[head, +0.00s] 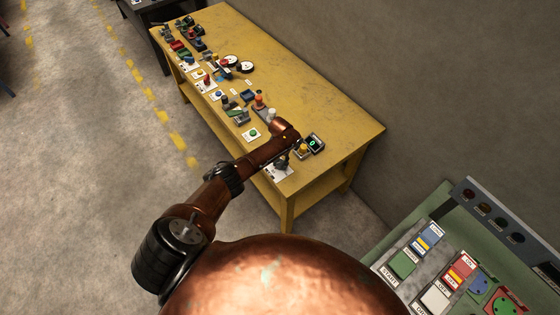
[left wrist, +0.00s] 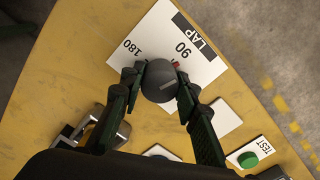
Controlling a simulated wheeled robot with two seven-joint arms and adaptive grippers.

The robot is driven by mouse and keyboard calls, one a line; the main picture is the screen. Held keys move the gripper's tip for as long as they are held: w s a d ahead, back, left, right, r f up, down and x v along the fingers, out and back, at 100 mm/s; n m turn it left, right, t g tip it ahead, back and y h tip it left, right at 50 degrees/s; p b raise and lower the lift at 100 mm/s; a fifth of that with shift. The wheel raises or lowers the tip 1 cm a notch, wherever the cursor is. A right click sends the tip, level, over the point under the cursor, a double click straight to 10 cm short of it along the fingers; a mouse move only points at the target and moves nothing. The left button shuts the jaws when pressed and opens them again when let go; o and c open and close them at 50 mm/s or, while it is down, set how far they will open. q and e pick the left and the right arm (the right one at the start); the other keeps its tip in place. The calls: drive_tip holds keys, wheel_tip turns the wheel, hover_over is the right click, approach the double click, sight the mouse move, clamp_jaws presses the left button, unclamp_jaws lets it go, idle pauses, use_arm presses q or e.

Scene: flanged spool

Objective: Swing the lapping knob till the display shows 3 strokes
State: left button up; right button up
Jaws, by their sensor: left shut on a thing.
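The lapping knob (left wrist: 160,82) is a dark grey ball-shaped knob in the left wrist view. It stands over a white plate (left wrist: 195,58) marked LAP, 90 and 180. My left gripper (left wrist: 160,75) is shut on the knob, with one dark finger on each side of it. In the head view my left gripper (head: 285,159) is at the near right end of the yellow table, over the white plate (head: 277,173). A small dark display (head: 314,142) just right of it shows a green digit that looks like 0, too small to be sure. My right gripper is not in view.
The yellow table (head: 340,129) carries several controls along its near edge. A green TEST button (left wrist: 249,159) sits near the knob, and a yellow knob (head: 303,149) stands by the display. The table's back right is bare. A green panel (head: 450,230) with switches is at lower right.

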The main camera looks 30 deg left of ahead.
use_arm(q)
drive_tip(key=shift+n+p, duration=0.45)
drive_tip(key=shift+n, duration=1.25)
drive_tip(key=shift+p, duration=0.3)
drive_tip(key=o, duration=1.2)
drive_tip(key=shift+c, duration=0.2)
wheel_tip(320, 180, up, 12)
